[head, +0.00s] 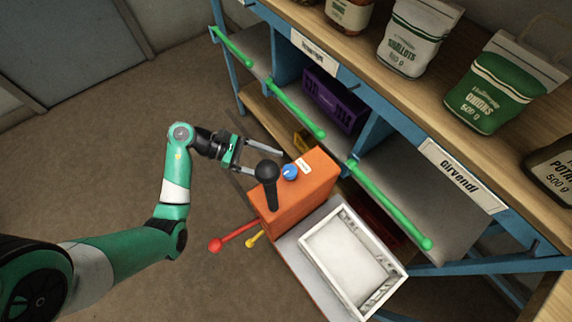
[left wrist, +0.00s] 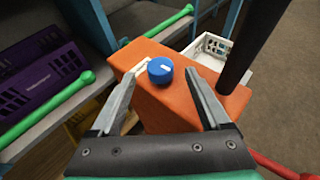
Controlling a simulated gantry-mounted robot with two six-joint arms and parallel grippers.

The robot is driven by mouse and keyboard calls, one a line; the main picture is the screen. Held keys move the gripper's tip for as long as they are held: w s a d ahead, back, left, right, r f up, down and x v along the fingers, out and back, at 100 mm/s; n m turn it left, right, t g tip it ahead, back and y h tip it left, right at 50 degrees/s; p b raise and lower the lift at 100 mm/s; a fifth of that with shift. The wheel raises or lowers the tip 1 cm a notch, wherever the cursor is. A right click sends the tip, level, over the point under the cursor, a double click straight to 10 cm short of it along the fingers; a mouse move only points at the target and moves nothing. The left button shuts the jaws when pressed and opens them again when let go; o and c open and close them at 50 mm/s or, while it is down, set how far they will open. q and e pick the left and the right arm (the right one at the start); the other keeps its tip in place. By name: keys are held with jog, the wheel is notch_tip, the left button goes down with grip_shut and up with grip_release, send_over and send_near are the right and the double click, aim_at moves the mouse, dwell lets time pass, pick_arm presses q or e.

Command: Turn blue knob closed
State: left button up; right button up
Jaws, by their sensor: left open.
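The blue knob (head: 290,172) sits on top of an orange box (head: 308,192), beside a small white label (head: 304,166) and a black-handled lever (head: 267,172). In the left wrist view the blue knob (left wrist: 160,70) shows a white mark on its top. My left gripper (head: 282,166) is open, with its fingers pointing toward the knob. In the left wrist view the knob appears between and just beyond the fingertips (left wrist: 160,75), and nothing is held. Whether a finger touches the knob cannot be told. My right gripper is not in view.
The black lever post (left wrist: 250,45) rises close to one finger. A white crate (head: 345,262) stands beside the orange box. Red (head: 215,245) and yellow (head: 250,240) levers stick out low. A shelf with green bars (head: 390,205), a purple crate (head: 335,100) and sacks stands behind.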

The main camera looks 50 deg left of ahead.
pick_arm(q)
jog(key=v, duration=0.5)
jog(key=shift+s+a+r+p, duration=0.15)
jog(key=shift+s+a+p, duration=0.15)
jog(key=shift+p, duration=0.1)
